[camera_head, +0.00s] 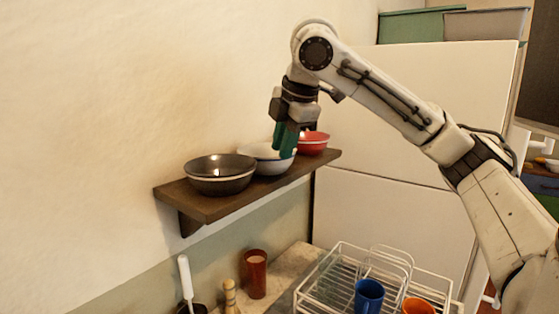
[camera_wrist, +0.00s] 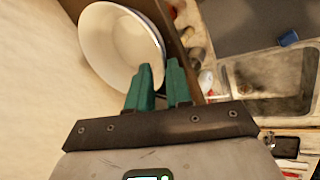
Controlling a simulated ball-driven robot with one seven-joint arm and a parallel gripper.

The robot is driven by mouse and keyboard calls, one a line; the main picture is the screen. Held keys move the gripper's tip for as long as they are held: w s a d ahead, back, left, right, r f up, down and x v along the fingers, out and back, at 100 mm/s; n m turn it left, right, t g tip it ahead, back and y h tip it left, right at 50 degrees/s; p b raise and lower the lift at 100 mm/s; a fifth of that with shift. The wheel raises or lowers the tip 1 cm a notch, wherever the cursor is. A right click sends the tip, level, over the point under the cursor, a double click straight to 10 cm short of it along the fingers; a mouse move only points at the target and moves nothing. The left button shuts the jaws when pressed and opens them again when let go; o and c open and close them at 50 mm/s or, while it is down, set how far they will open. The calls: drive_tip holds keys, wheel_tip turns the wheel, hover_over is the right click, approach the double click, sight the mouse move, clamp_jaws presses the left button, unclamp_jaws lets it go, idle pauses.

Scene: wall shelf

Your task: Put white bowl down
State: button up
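The white bowl (camera_head: 268,161), with a dark rim, is at the middle of the wall shelf (camera_head: 222,207), between a dark bowl and a red bowl. It looks level and at shelf height; whether its base touches the board is hard to tell. My gripper (camera_head: 286,150) reaches down from above at the bowl's right side, its teal fingers at the rim. In the wrist view, the white bowl (camera_wrist: 118,47) is at upper left, and its rim runs between the close-set fingertips (camera_wrist: 159,72). The fingers look shut on the rim, though the contact is partly hidden.
The dark bowl (camera_head: 220,175) stands close on the left, and the red bowl (camera_head: 313,143) close behind on the right. The wall borders the shelf. Below are a dish rack (camera_head: 340,268), a brown cup (camera_head: 256,274) and a blue mug (camera_head: 369,296).

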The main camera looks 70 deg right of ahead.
drive_tip(key=v, duration=0.7)
drive_tip(key=shift+b, duration=0.3)
drive_tip(key=shift+s, duration=0.1)
